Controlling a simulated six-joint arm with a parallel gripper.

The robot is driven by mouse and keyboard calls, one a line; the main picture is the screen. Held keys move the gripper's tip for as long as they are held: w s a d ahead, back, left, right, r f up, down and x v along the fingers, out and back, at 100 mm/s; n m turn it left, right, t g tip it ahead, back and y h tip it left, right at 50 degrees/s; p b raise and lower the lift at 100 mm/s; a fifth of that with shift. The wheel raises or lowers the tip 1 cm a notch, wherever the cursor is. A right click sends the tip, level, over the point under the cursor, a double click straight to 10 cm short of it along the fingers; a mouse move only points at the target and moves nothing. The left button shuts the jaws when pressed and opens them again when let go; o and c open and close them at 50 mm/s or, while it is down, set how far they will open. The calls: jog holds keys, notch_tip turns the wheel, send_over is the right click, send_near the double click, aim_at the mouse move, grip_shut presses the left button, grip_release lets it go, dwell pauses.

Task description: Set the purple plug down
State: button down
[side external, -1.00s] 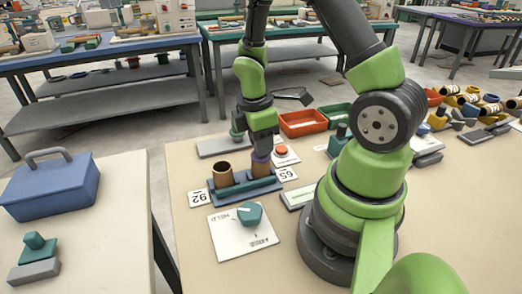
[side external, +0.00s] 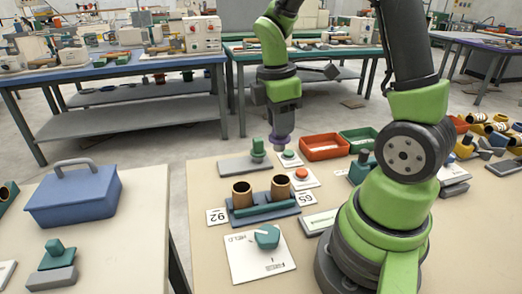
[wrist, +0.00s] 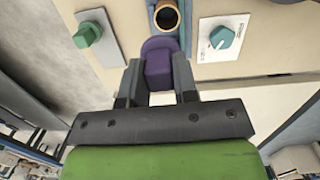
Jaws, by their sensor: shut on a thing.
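My gripper (side external: 281,136) is shut on the purple plug (wrist: 158,64), which shows between the two fingers in the wrist view. In the side external view the plug (side external: 279,143) hangs below the fingers, in the air and apart from the table. Two brown tubes stand in a blue holder with a teal bar (side external: 265,211). The left tube (side external: 242,194) and the right tube (side external: 280,187) both look open at the top. Labels 92 (side external: 217,217) and 65 (side external: 307,198) lie at the holder's ends.
A grey plate with a green knob (side external: 258,150) lies behind the holder. Green and red buttons (side external: 301,175) sit to its right, and a white HELD card with a teal dial (side external: 267,237) in front. Red (side external: 325,146) and green trays stand further back.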

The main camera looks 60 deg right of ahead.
jog(key=w+d+f+n+t, duration=0.15)
jog(key=w+n, duration=0.25)
jog(key=w, duration=0.4)
jog(key=w+d+f+n+g, duration=0.1)
jog(key=w+d+n, duration=0.25)
jog(key=w, duration=0.45)
jog(key=shift+n+t, duration=0.25)
jog(key=shift+n, duration=0.3)
jog(key=f, duration=1)
jog(key=shift+w+a+f, duration=0.15)
jog(key=shift+w+a, duration=0.1)
jog(key=shift+w, duration=0.05)
jog(key=shift+f, duration=0.1)
jog(key=c, duration=0.9)
grip_release()
jog(key=shift+f, duration=0.1)
